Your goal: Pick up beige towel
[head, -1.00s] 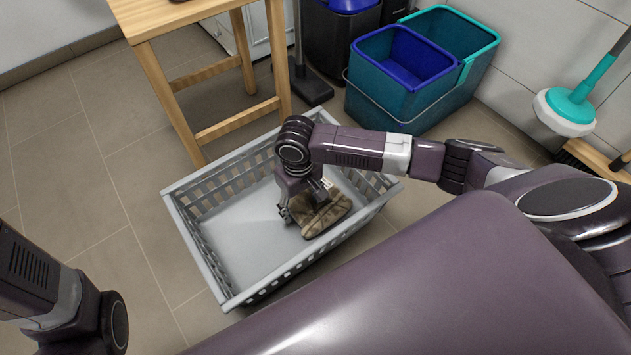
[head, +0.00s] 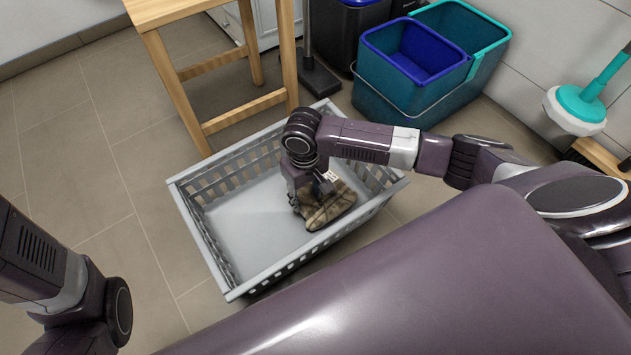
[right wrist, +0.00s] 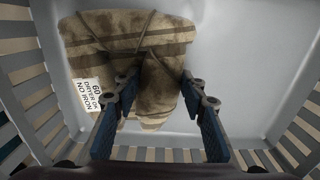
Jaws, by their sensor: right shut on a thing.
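The beige towel (head: 328,208), folded and with brown stripes, lies in the right part of a grey laundry basket (head: 240,284). In the right wrist view the towel (right wrist: 110,45) has a white care label (right wrist: 87,93) at its left. My right gripper (head: 307,205) is down inside the basket at the towel. In the right wrist view its two fingers (right wrist: 156,85) are on either side of a bunched part of the towel and grip it. The towel still appears to lie at the basket floor. My left arm shows at the lower left, but its gripper is out of view.
A wooden stool or table (head: 167,70) stands behind the basket. A teal bucket (head: 400,95) with a blue insert (head: 415,55) is at the back right, near a mop (head: 577,108). The tiled floor (head: 90,160) left of the basket is clear.

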